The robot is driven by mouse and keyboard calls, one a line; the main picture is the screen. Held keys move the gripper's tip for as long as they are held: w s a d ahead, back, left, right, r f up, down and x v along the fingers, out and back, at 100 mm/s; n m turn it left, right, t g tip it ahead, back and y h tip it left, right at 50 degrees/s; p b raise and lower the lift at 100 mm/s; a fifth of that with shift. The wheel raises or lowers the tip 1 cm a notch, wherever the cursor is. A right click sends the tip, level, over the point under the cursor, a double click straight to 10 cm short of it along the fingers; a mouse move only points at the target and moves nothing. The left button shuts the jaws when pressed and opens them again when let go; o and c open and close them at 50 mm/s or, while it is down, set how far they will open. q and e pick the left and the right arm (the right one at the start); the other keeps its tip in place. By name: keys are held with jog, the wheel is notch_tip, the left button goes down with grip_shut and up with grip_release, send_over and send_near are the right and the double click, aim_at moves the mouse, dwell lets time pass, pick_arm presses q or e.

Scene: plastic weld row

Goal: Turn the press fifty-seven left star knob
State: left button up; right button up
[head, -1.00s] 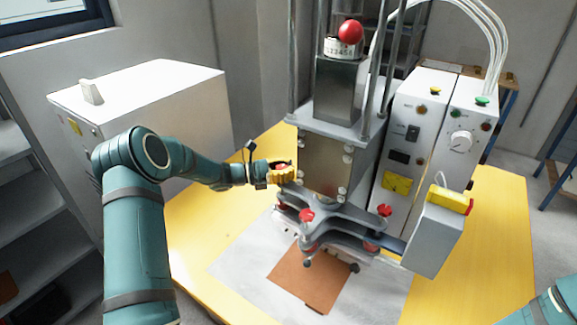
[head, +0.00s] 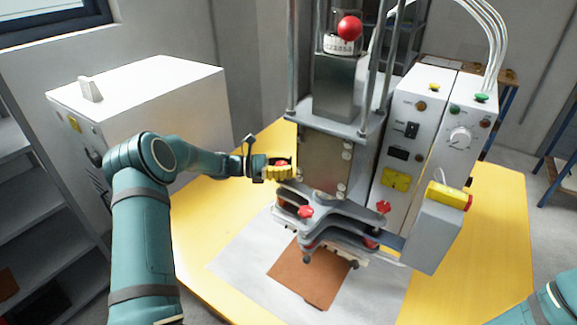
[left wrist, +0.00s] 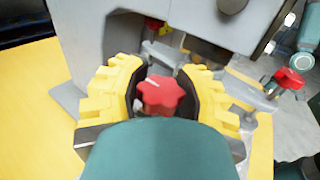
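Other star knobs show at the front (head: 305,212) and right (head: 384,207) of the press. My right gripper is out of view; only part of that arm shows at the lower right.
A control box (head: 420,135) with a dial and buttons stands right of the press, with a smaller grey box (head: 432,238) in front. A brown sheet (head: 308,275) lies below the press. A white cabinet (head: 150,100) stands behind my left arm. The table's left side is clear.

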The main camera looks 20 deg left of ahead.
pick_arm(q)
jog(key=o, duration=0.5)
jog(key=shift+s+a, duration=0.15)
jog(key=shift+a, duration=0.05)
jog(key=shift+d, duration=0.1)
jog(key=shift+d, duration=0.1)
jog(key=v, duration=1.2)
